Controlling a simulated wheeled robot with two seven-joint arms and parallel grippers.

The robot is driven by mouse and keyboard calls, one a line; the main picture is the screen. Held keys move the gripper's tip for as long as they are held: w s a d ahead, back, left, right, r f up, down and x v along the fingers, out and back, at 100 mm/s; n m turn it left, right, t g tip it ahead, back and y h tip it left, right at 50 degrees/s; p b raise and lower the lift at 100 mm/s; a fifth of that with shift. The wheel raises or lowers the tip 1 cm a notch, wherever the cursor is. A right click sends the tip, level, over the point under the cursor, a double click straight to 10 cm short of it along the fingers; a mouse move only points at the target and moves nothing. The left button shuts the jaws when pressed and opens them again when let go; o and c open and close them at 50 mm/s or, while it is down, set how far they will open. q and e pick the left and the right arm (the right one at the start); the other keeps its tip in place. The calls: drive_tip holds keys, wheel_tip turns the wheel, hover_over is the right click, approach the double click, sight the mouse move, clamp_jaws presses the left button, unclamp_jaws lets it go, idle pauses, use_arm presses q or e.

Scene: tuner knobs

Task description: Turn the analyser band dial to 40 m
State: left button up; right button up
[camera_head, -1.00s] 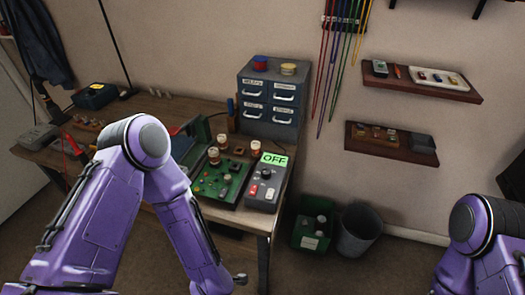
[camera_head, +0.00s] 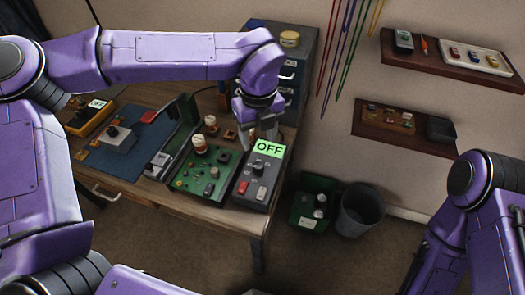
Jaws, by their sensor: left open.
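A grey box, which looks like the analyser (camera_head: 268,185), stands at the right end of the bench with a lit green display reading OFF. A small black dial (camera_head: 258,168) sits on its face below the display. The dial's markings are too small to read. A red switch and a white switch are below the dial. My left gripper (camera_head: 262,138) points down just behind the display, open and apart from the dial. The fingers are partly blurred against the bench. My right gripper is out of view; only arm links show at the right.
An open green case (camera_head: 172,179) with a circuit board and knobs stands left of the analyser. A grey box with a knob (camera_head: 118,138) lies on a blue mat. A drawer cabinet (camera_head: 297,48) stands behind. A green crate (camera_head: 305,213) and bin (camera_head: 360,210) are on the floor.

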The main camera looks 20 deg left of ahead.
use_arm(q)
drive_tip(key=p, duration=0.1)
hover_over(258, 165)
drive_tip(key=f, duration=0.4)
drive_tip(key=shift+s+d, duration=0.15)
drive_tip(key=shift+s, duration=0.2)
drive_tip(key=f, duration=0.5)
drive_tip(key=shift+w+a+p, duration=0.2)
drive_tip(key=shift+w+p, duration=0.1)
drive_tip(key=shift+w, duration=0.1)
drive_tip(key=shift+s+d+f, duration=0.15)
drive_tip(key=shift+f, duration=0.2)
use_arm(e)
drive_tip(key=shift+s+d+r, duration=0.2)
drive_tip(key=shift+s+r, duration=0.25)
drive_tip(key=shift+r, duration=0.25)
use_arm(q)
clamp_jaws()
